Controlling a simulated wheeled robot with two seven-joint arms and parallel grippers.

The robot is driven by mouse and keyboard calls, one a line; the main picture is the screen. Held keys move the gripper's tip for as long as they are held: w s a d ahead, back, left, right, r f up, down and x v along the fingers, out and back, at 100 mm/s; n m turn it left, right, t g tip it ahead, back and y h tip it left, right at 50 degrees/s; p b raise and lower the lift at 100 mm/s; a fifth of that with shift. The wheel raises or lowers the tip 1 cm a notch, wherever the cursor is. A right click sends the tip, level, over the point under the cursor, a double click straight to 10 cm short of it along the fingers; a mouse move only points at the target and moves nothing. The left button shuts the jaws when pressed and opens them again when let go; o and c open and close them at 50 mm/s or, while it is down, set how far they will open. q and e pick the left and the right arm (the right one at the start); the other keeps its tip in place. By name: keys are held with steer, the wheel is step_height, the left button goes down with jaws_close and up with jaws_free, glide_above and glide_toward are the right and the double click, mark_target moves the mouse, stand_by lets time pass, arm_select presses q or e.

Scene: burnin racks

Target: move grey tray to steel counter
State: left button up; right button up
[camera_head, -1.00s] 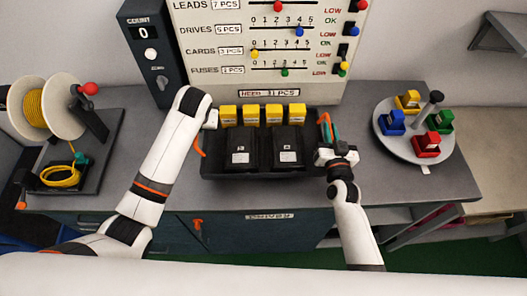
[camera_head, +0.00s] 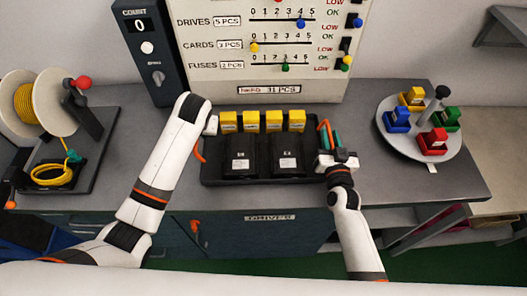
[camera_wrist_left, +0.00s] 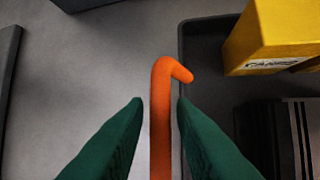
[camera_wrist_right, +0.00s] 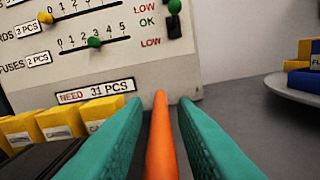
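The dark grey tray (camera_head: 213,173) lies flat on the grey bench, holding a row of yellow boxes (camera_head: 250,121) and two black units (camera_head: 240,155). Orange handles stand at its sides. My left gripper (camera_wrist_left: 160,102) is at the left handle (camera_wrist_left: 161,125), with its green fingers apart on either side and a gap showing. My right gripper (camera_wrist_right: 160,102) is at the right handle (camera_wrist_right: 161,140), its fingers also apart around it. In the head view the left fingers are hidden behind my arm. I cannot tell which surface is the steel counter.
A board with sliders (camera_head: 265,70) and a counter box (camera_head: 150,50) stand behind the tray. A cable reel stand (camera_head: 45,115) is at the left. A round turntable (camera_head: 420,145) with coloured blocks is at the right. A lower beige surface (camera_head: 500,175) lies far right.

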arm_select(q)
steer(key=shift+o, duration=0.5)
steer(key=shift+s+r, duration=0.1)
arm_select(e)
steer(key=shift+o, duration=0.6)
steer(key=shift+s+r, duration=0.1)
steer(key=shift+r, duration=0.05)
steer(key=shift+s, duration=0.1)
steer(key=s, duration=0.7)
steer(key=s+d, duration=0.1)
steer(key=s, duration=0.3)
steer(key=shift+s, duration=0.35)
arm_select(q)
steer(key=v, duration=1.2)
steer(key=shift+d, duration=0.1)
